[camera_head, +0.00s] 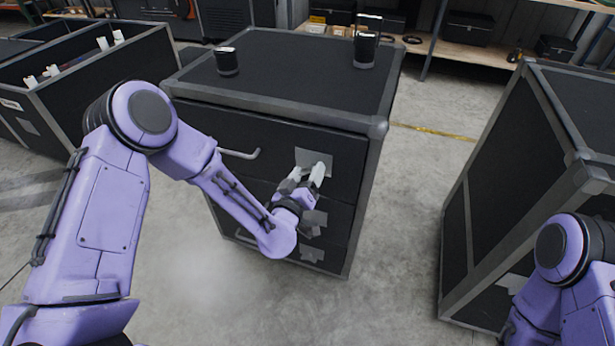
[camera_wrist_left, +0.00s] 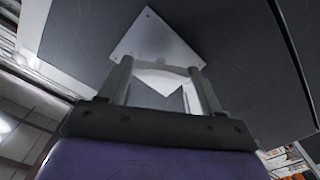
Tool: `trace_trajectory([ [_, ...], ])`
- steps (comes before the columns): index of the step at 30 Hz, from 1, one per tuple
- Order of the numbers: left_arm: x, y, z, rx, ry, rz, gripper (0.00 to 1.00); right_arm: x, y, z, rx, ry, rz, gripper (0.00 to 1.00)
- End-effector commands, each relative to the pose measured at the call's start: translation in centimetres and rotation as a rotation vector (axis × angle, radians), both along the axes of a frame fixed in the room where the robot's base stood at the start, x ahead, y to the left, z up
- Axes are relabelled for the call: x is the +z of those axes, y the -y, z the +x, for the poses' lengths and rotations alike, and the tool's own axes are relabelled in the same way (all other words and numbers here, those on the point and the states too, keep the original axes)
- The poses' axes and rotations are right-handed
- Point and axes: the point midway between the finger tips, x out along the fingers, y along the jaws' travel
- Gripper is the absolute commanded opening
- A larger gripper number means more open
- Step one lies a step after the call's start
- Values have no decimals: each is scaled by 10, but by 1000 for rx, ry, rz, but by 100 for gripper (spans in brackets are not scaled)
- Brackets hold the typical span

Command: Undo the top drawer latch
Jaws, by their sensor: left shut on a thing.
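The black drawer cabinet (camera_head: 275,60) stands in the middle of the head view, with grey metal edges. Its top drawer (camera_head: 225,133) has a grey bar handle (camera_head: 240,153) and a grey latch plate (camera_head: 314,160) near the right side. My left gripper (camera_head: 308,177) is at that top latch, shut on it. In the left wrist view the two fingers (camera_wrist_left: 160,72) are on either side of a pale curved latch piece in front of the diamond-looking plate (camera_wrist_left: 155,40). My right arm shows at the lower right, but its gripper is out of view.
Lower latches (camera_head: 312,254) sit below my gripper. Another black case (camera_head: 520,180) stands at the right; open totes (camera_head: 80,80) at the left. Floor between is clear.

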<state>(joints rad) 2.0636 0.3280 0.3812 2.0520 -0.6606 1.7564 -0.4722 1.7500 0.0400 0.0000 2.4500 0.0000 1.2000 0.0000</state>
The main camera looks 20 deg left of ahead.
Motion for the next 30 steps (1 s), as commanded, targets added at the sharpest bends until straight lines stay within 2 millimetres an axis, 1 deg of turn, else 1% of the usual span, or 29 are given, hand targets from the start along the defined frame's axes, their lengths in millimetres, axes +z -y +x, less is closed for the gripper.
trace_trajectory([
  [1,-2,0,0,0,-1,-43,33,-4,0,0,0,0,0,43],
  [18,-4,-2,0,0,-21,-586,33,-26,0,0,0,0,0,43],
  [24,-5,-2,0,0,-27,-757,33,-34,0,0,0,0,0,43],
  [30,-4,-1,0,0,-31,-892,33,-40,0,0,0,0,0,43],
])
